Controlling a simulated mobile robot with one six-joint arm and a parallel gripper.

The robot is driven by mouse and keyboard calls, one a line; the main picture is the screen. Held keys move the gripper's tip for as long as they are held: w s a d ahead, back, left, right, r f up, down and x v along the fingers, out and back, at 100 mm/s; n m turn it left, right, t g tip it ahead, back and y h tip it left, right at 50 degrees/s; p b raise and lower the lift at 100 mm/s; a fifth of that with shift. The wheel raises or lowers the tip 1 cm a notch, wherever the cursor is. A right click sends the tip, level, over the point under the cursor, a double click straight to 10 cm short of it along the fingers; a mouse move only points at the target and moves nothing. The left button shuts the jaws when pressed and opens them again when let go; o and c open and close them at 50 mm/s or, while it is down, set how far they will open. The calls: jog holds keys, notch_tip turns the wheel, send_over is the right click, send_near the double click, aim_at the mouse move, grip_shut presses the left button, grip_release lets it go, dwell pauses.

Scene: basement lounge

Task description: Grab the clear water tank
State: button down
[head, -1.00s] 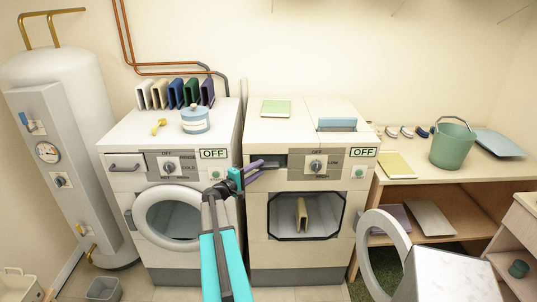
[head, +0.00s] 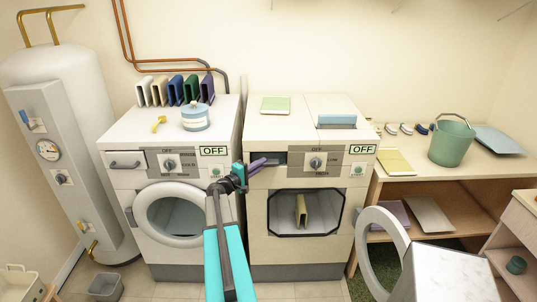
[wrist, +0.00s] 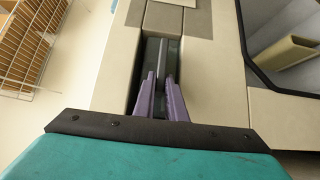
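A dark recessed front (head: 279,159), which looks like the front of the water tank, sits at the upper left of the right machine. In the wrist view it is a dark, glassy panel (wrist: 152,52) with a narrow grey grip bar along its middle. My gripper (head: 262,162) reaches it from the left. In the wrist view its two purple fingers (wrist: 160,88) lie close together on either side of the bar, with no clear gap. The tank's body is hidden inside the machine.
The right machine's round door (head: 371,251) stands open at the lower right. A beige piece (head: 301,211) stands in its opening. A washer (head: 166,258) is on the left. A blue-topped piece (head: 337,120) sits on the right machine's top. A green bucket (head: 452,144) stands on the bench.

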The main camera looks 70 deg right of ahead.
jog(key=shift+r+b, duration=0.2)
jog(key=shift+b, duration=0.35)
jog(key=shift+a, duration=0.15)
jog(key=s+a+b, duration=0.1)
jog(key=s+a, duration=0.2)
jog(key=a, duration=0.5)
jog(key=s+a+b, duration=0.1)
jog(key=s+a, duration=0.2)
jog(key=a, duration=0.5)
jog(key=shift+s+a+r, duration=0.2)
dwell(0.4)
